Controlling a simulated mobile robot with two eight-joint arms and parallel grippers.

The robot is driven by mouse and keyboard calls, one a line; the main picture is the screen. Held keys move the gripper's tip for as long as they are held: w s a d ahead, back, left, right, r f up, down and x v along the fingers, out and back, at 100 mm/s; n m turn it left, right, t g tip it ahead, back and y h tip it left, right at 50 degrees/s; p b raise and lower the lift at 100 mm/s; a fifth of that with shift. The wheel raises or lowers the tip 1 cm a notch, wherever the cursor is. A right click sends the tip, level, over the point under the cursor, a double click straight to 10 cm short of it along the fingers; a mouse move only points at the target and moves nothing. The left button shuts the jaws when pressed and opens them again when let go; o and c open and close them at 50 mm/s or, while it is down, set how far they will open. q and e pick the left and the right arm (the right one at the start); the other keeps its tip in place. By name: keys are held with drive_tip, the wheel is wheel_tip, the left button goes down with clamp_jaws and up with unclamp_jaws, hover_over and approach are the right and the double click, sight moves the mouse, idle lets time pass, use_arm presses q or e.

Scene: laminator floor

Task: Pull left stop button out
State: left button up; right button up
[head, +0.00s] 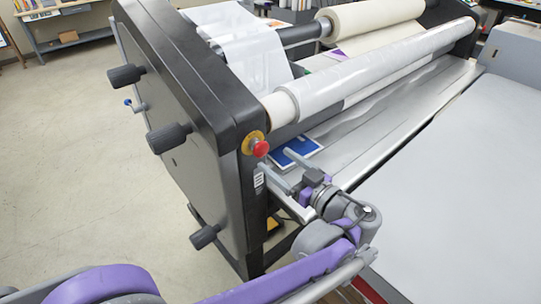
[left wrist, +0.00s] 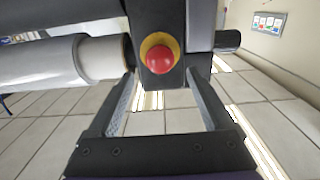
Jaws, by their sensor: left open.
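The left stop button is a red mushroom knob (head: 261,148) on a yellow round base (head: 248,143), on the black end housing of the laminator (head: 215,90). In the left wrist view the red knob (left wrist: 160,60) is near the upper middle, just beyond the fingertips and between their lines. My left gripper (head: 272,160) is open and empty, in front of the button, with its two fingers pointing at the housing. The fingers also show in the left wrist view (left wrist: 160,78), apart from the knob. My right gripper is in neither view.
Rollers with white film (head: 370,65) run to the right of the housing. A blue and white sheet (head: 297,150) lies behind the fingers. Black knobs (head: 170,138) stick out from the housing's left side. A grey table surface (head: 450,170) is at right. Open floor (head: 80,140) is at left.

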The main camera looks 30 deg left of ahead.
use_arm(q)
drive_tip(key=v, duration=0.6)
drive_tip(key=shift+d, duration=0.3)
drive_tip(key=shift+s, duration=0.1)
